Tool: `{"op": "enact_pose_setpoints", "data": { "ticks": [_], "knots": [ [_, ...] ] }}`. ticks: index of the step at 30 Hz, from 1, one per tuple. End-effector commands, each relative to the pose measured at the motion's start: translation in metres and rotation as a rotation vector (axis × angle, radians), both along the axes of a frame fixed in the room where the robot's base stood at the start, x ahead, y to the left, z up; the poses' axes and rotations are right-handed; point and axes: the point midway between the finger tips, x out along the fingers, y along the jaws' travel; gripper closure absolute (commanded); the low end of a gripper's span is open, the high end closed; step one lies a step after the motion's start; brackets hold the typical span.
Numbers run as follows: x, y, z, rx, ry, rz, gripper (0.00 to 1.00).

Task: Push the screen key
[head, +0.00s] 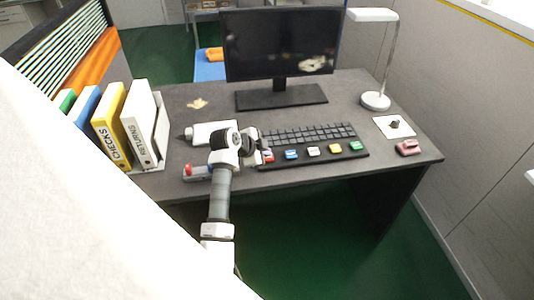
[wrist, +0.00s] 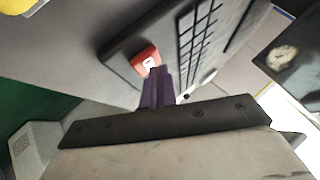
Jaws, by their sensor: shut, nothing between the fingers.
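A black key strip (head: 326,159) lies along the front of the keyboard and carries a row of coloured keys: red (head: 268,157), blue (head: 291,154), white (head: 313,151), yellow (head: 335,148) and green (head: 356,146). I cannot read their labels, so I cannot tell which is the screen key. My gripper (head: 263,149) is shut and empty at the left end of the strip, by the red key. In the wrist view my shut fingertips (wrist: 155,72) are right at the red key (wrist: 145,58), partly covering its white label. I cannot tell if they touch it.
A black keyboard (head: 308,134) lies behind the strip, with the monitor (head: 280,43) beyond. Binders (head: 140,124) stand left. A grey box with a red knob (head: 188,170) is at the front edge. A lamp (head: 375,101) and a pinkish stapler (head: 408,147) are right.

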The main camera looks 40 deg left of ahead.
Motion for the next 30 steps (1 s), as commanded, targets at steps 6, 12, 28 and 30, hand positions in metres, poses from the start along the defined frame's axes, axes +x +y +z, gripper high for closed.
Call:
{"op": "enact_pose_setpoints", "data": {
  "ticks": [6,12,28,30],
  "knots": [
    [0.000,0.000,0.009,0.000,0.000,0.000,1.00],
    [0.000,0.000,0.030,0.000,0.000,0.000,1.00],
    [0.000,0.000,0.060,0.000,0.000,0.000,1.00],
    [0.000,0.000,0.060,0.000,0.000,0.000,1.00]
  ]
}}
